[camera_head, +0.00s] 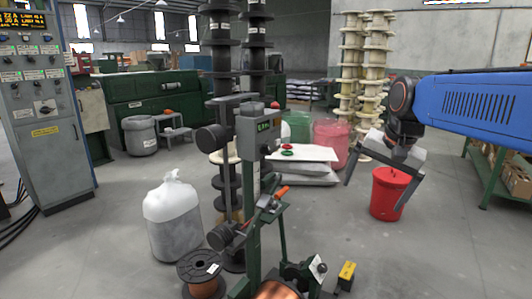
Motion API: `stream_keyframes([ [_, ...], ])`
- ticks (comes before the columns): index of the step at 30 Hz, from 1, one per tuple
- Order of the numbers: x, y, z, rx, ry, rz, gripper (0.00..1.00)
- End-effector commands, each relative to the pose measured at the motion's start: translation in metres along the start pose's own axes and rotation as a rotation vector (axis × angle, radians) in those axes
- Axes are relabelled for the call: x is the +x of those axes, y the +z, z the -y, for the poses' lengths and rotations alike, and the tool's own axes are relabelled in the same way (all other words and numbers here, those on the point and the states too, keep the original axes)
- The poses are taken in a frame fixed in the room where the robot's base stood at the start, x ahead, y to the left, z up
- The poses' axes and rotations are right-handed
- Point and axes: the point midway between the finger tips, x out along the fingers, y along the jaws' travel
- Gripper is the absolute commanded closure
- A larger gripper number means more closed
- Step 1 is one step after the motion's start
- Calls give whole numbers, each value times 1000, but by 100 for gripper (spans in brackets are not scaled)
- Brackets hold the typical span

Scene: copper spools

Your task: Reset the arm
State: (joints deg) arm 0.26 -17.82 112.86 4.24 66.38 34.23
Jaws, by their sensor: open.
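My blue arm (475,101) reaches in from the right edge at upper height. My gripper (376,196) hangs at its end with its two dark fingers spread wide apart.
A green machine post (253,190) stands at centre, with a copper spool (202,277) at its foot. A white sack (172,215) stands left of it. A control cabinet (42,145) is at far left, a green shelf (490,180) at right. Floor at lower right is clear.

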Motion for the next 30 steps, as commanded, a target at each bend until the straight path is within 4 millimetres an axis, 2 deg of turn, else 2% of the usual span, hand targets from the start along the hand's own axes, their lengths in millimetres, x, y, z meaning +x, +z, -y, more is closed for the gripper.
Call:
stream_keyframes([
  [1,1,16,-13,-39,0,-9,0],
  [8,17,77,-65,-234,6,-43,0],
  [18,58,163,-139,-515,24,-89,0],
  [24,78,190,-163,-615,35,-104,0],
  [30,83,197,-169,-640,37,-107,0],
])
